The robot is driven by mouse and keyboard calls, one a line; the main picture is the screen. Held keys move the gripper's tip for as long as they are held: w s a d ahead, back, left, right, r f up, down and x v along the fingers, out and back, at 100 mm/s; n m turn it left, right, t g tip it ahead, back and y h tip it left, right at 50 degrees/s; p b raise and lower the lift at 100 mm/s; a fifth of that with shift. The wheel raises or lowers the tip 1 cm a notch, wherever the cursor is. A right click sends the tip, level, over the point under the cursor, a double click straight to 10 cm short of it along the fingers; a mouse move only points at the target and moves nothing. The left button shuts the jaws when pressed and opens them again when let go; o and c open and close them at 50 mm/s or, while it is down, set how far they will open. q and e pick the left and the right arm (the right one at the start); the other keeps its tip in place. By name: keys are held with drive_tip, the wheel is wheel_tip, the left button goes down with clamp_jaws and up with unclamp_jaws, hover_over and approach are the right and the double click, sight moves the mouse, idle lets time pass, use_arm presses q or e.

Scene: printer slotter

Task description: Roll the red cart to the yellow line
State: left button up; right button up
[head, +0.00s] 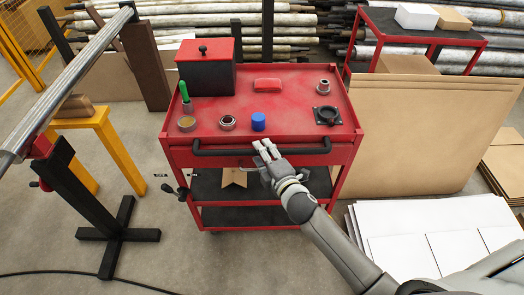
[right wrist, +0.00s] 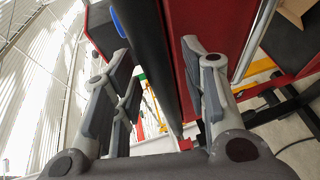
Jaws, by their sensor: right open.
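The red cart (head: 255,105) stands in front of me, with a red top and dark lower shelves. Its black handle (head: 215,152) runs across the near side. My right gripper (head: 267,150) is at the handle, a little right of its middle. In the right wrist view the gripper (right wrist: 158,75) is open, and the black handle bar (right wrist: 150,45) passes between its spread fingers. I cannot tell whether the fingers touch the bar. My left gripper is not in view. I see no yellow line on the floor.
On the cart are a dark-red box (head: 207,75), a red block (head: 267,85), a blue cap (head: 258,121) and several small parts. A roller stand (head: 88,205) and yellow trestle (head: 112,145) stand left. Floor front-left is mostly clear.

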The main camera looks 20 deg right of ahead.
drive_tip(key=shift+w+a+f, duration=0.1)
drive_tip(key=shift+w, duration=0.5)
clamp_jaws()
